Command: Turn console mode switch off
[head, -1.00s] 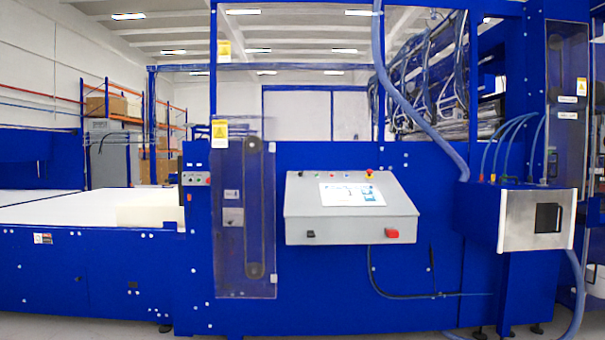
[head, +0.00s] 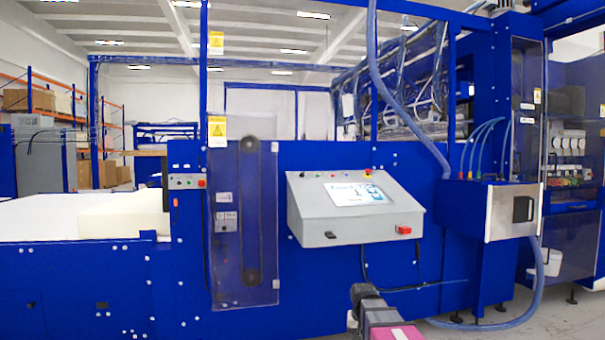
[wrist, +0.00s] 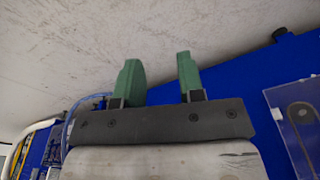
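The grey console (head: 350,215) is fixed to the front of the blue machine, with a lit screen (head: 356,194) on its sloped top. A small black switch (head: 330,235) is at the lower left of its front face and a red switch (head: 404,230) at the lower right. Their positions are too small to read, and I cannot tell which is the mode switch. My gripper (wrist: 157,64) shows two green fingers standing apart with nothing between them. The console is not in the wrist view. Part of my arm shows low in the head view, below the console.
A clear guard panel (head: 243,225) is left of the console. A control box (head: 510,212) with blue hoses stands to the right. A thick hose (head: 395,100) hangs above the console. White foam (head: 125,213) lies on the bed at left. Grey floor is free at lower right.

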